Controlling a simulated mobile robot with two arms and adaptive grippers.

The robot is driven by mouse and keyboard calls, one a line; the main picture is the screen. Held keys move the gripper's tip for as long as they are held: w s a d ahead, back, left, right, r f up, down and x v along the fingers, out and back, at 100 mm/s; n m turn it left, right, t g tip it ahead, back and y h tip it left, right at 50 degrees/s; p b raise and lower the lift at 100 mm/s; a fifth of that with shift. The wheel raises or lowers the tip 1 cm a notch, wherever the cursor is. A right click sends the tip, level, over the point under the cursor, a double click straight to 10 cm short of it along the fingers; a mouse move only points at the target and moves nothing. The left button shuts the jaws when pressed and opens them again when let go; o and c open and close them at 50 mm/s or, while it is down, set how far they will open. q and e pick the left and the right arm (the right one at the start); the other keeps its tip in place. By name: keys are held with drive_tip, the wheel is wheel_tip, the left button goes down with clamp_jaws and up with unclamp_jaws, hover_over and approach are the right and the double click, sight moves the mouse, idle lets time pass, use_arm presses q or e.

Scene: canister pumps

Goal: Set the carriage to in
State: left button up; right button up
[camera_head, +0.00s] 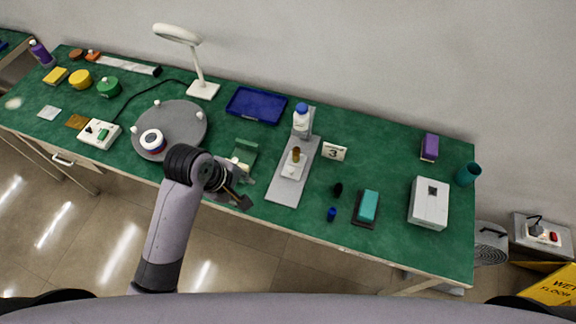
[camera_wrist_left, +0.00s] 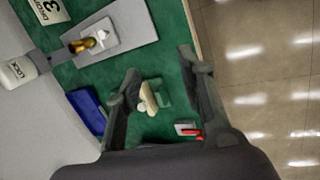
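The carriage appears to be the white block (camera_head: 291,168) on a long grey base plate (camera_head: 284,190) in the middle of the table. A brass-coloured knob or fitting (camera_head: 296,155) stands on the block. A white bottle with a blue cap (camera_head: 301,120) stands at the plate's far end. The wrist view shows the block (camera_wrist_left: 104,36), the brass part (camera_wrist_left: 82,46) and the bottle (camera_wrist_left: 16,73) at upper left. My left gripper (camera_head: 246,190) is left of the plate, near the table's front edge. Its fingers (camera_wrist_left: 158,65) are apart and empty. My right gripper is out of view.
A green stand with a cream knob (camera_wrist_left: 149,103) lies below my left fingers. A blue tray (camera_head: 257,105), number card (camera_head: 334,152) and round grey turntable (camera_head: 184,112) surround the plate. A teal block (camera_head: 368,205) and white box (camera_head: 429,203) are to the right.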

use_arm(q)
drive_tip(key=w+d+r+n+g, duration=0.1)
drive_tip(key=w+d+r+n, duration=0.4)
drive_tip(key=w+n, duration=0.45)
drive_tip(key=n+h+p, duration=0.1)
approach(291, 170)
drive_tip(key=x, duration=0.7)
drive_tip(key=shift+f, duration=0.35)
drive_tip(key=shift+c, duration=0.3)
clamp_jaws()
